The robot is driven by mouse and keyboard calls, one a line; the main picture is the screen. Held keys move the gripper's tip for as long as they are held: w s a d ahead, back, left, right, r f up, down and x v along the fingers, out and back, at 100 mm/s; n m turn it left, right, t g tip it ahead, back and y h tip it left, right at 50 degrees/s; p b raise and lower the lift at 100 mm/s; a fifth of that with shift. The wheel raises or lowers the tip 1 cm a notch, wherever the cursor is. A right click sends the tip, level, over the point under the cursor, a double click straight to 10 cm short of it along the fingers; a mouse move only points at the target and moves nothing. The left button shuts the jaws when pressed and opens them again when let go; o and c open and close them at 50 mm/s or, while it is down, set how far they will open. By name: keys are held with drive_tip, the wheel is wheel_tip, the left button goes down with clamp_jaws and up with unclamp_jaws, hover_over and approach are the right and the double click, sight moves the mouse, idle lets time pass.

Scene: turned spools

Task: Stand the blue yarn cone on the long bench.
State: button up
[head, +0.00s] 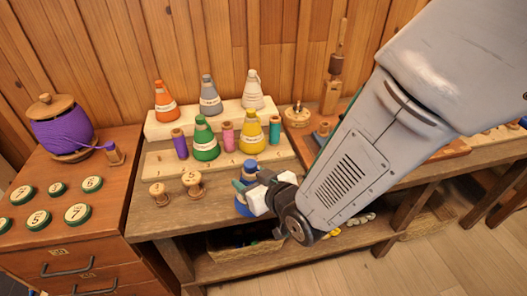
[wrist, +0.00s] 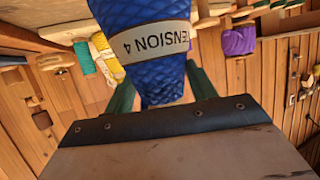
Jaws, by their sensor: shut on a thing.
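The blue yarn cone shows in the wrist view (wrist: 150,55) with a white band reading "ENSION 4", and partly in the head view (head: 242,208). My gripper (head: 252,188) is shut on it, with a green finger on each side in the wrist view (wrist: 160,85). My gripper hides the cone's middle in the head view. The cone looks roughly upright at the front edge of the long bench (head: 155,222). I cannot tell whether its base touches the bench.
A pale stepped rack (head: 160,165) on the bench holds orange, grey, white, green and yellow cones and small spools. Two wooden spools (head: 191,181) stand left of my gripper. A drawer cabinet (head: 85,220) at left bears purple yarn (head: 62,133) and numbered discs.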

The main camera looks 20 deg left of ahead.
drive_tip(key=w+f, duration=0.4)
drive_tip(key=w, duration=0.7)
drive_tip(key=shift+w+a+f, duration=0.25)
drive_tip(key=shift+a, duration=0.1)
drive_tip(key=shift+f, duration=0.1)
drive_tip(key=o, duration=1.7)
drive_tip(key=shift+c, duration=0.2)
